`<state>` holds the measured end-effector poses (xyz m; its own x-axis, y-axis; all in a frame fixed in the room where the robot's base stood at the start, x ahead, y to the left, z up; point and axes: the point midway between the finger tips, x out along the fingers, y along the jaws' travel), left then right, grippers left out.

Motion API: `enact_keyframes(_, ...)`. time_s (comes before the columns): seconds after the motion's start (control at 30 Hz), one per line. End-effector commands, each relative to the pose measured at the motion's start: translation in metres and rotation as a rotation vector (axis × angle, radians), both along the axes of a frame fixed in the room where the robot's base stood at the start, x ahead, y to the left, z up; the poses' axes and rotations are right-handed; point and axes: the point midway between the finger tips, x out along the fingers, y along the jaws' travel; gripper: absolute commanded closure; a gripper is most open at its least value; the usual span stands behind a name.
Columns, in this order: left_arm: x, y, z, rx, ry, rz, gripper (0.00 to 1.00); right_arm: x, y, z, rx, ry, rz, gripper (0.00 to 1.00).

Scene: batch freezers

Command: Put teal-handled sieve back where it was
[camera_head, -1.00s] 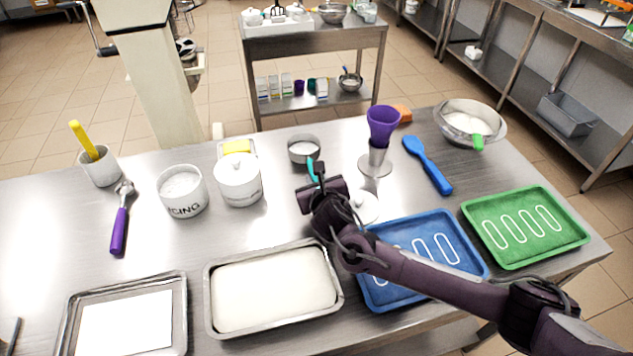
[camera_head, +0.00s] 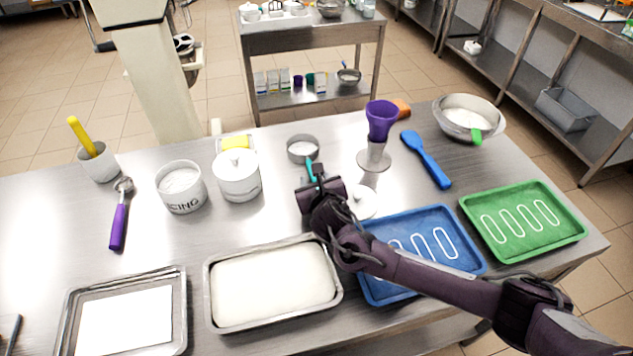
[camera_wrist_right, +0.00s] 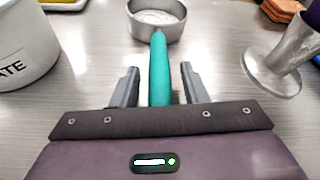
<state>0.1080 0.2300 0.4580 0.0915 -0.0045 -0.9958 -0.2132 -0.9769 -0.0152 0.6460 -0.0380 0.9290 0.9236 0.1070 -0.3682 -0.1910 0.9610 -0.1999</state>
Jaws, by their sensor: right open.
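The teal-handled sieve (camera_head: 303,150) stands on the steel table towards the back middle, its round metal pan away from me and its teal handle pointing towards my right gripper. In the right wrist view the sieve's teal handle (camera_wrist_right: 160,70) runs between the two fingers. My right gripper (camera_wrist_right: 160,85) is open, with a gap on both sides of the handle. In the head view my right gripper (camera_head: 316,178) is at the near end of the handle, and its fingers are mostly hidden there. My left gripper is not in view.
A white lidded pot (camera_head: 237,178) stands left of the sieve. A purple funnel on a metal stand (camera_head: 374,158) is to the right. A blue tray (camera_head: 450,255) lies under my right forearm, beside a cream-filled pan (camera_head: 275,287). A small white lid (camera_head: 362,203) is beside my wrist.

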Motion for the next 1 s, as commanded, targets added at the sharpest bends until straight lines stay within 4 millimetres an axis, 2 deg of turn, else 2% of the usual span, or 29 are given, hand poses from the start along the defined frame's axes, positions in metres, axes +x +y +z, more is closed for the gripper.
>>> enact_keyframes(0.17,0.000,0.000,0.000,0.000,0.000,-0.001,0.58,-0.012,-0.002,0.006,-0.001,-0.001,0.001,0.59)
enact_keyframes(0.5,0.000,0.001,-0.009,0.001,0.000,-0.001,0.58,-0.073,-0.008,0.030,0.001,0.000,0.003,0.59)
enact_keyframes(0.7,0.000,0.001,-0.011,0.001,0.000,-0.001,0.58,-0.101,-0.011,0.042,0.002,0.000,0.002,0.59)
enact_keyframes(1.0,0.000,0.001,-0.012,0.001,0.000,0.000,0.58,-0.111,-0.013,0.046,0.000,0.001,0.000,0.59)
